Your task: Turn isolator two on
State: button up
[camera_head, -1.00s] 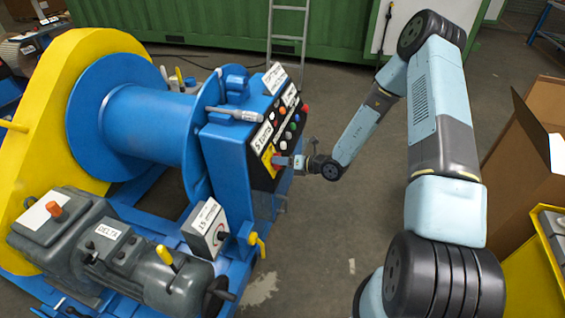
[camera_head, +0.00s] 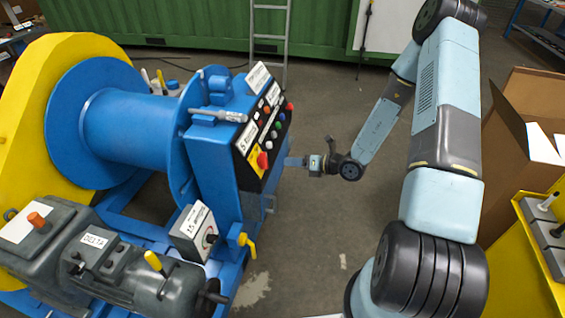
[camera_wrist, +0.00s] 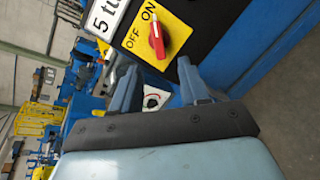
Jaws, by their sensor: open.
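A red rotary switch knob (camera_head: 263,160) sits on a yellow plate (camera_head: 255,161) on the blue machine's sloped control panel. In the wrist view the red knob (camera_wrist: 157,40) stands upright in the picture beside the words OFF and ON on the yellow plate (camera_wrist: 176,32). A label starting with "5 tu" is next to it. No marking saying isolator two is legible. My gripper (camera_head: 290,162) is open and empty, just right of the panel and apart from the knob. In the wrist view its fingers (camera_wrist: 158,78) are spread below the knob.
A grey box with a dial (camera_head: 190,236) and a yellow-handled valve (camera_head: 247,242) sit below the panel. Several buttons (camera_head: 275,125) line the panel above the knob. A cardboard box (camera_head: 505,150) and yellow bench (camera_head: 515,260) stand at right. Floor between is clear.

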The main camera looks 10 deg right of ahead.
jog(key=shift+v, duration=1.45)
jog(key=s+a+r+n+g+h, duration=0.15)
jog(key=s+r+n+g, duration=0.3)
jog(key=r+n, duration=0.55)
jog(key=s+r+n+g+h, duration=0.25)
jog(key=s+r+n, duration=0.35)
jog(key=r+n, duration=0.45)
jog(key=s+d+r+n+t+h, duration=0.2)
jog(key=s+d+r+n+h, duration=0.2)
jog(key=s+r, duration=0.4)
jog(key=s+d+r+n+t+h, duration=0.3)
jog(key=s+d+r+n, duration=0.4)
jog(key=r, duration=0.5)
jog(key=shift+s+r+n+h, duration=0.3)
jog(key=shift+s+n+h, duration=0.15)
jog(key=shift+s+h, duration=0.4)
